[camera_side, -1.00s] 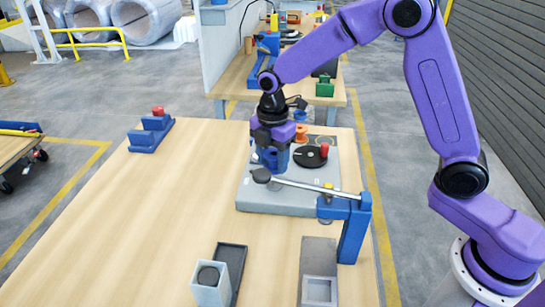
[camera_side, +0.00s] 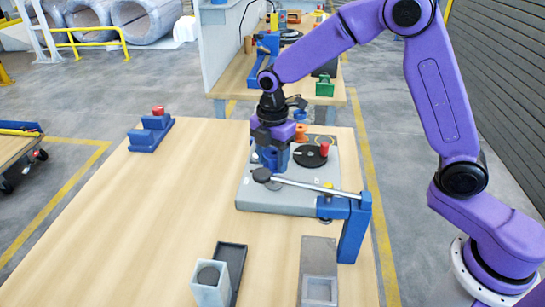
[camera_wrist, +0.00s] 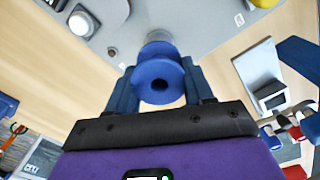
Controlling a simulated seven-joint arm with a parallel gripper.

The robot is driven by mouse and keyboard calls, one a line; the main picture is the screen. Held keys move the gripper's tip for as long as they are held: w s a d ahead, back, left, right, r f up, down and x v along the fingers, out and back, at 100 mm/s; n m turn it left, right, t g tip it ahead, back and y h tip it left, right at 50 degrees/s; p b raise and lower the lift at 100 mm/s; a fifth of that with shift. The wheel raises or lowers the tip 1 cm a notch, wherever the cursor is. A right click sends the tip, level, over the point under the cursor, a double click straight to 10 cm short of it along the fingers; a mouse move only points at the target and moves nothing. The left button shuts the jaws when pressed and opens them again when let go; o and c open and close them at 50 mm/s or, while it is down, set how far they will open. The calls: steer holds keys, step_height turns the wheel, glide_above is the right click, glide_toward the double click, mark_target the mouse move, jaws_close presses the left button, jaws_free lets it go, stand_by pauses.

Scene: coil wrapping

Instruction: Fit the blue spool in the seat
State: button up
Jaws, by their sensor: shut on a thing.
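The blue spool (camera_wrist: 146,72) is between the two blue fingers of my gripper (camera_wrist: 160,76) in the wrist view. Its round flange with a dark centre hole faces the camera. My gripper is shut on it. In the side view my gripper (camera_side: 275,160) is over the left part of the grey base plate (camera_side: 255,202). There the fingers largely hide the spool. A pale metal round part (camera_wrist: 158,37) shows just beyond the spool in the wrist view. I cannot tell whether it is the seat or whether the spool touches it.
A bar with a black knob (camera_side: 262,174) lies across the plate's front from a blue bracket (camera_side: 355,228). A black disc (camera_side: 309,156) with a red peg (camera_side: 324,149) and an orange spool (camera_side: 301,132) stand close to my gripper. The table's left side is mostly clear.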

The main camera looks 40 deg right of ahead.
mark_target(273, 173)
steer(key=shift+f, duration=2.6)
steer(key=o, duration=1.1)
steer(key=shift+r, duration=0.15)
step_height(273, 173, up, 17)
steer(key=shift+r, duration=0.15)
steer(key=shift+s+d+f+m, duration=1.1)
steer(key=shift+s+d+m, duration=0.5)
steer(key=shift+s, duration=3.6)
steer(key=shift+s+d+f+m, duration=1.15)
steer(key=shift+s+d, duration=0.7)
steer(key=shift+s, duration=3.35)
steer(key=shift+s+d+f+m, duration=1.05)
steer(key=shift+s+d+m, duration=0.55)
steer(key=shift+s, duration=3.6)
